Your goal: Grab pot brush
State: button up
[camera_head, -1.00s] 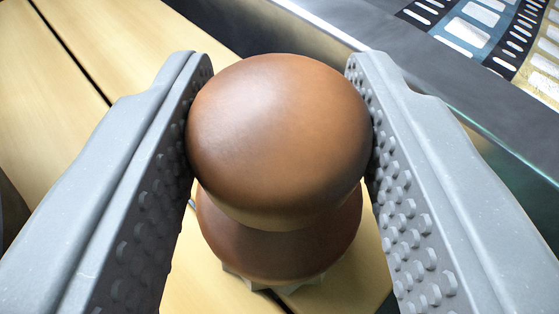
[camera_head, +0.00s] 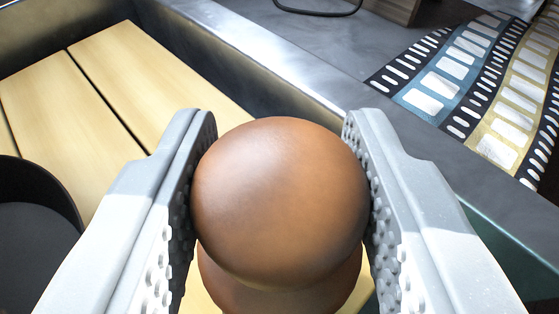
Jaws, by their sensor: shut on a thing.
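Pale wooden slats (camera_head: 130,75) lie below, inside a dark metal rim (camera_head: 265,70). A dark round pan or pot (camera_head: 38,215) is at the left edge. Film-like patterned strips (camera_head: 480,85) lie on the grey surface at upper right. A thin dark loop (camera_head: 320,12) is at the top.

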jog(key=s+f+p+v, duration=0.1)
jog(key=f+p+v, duration=0.1)
jog(key=v, duration=1.1)
jog(key=shift+s+a+f, duration=0.3)
jog(key=shift+s+a, duration=0.05)
jog(key=shift+a, duration=0.1)
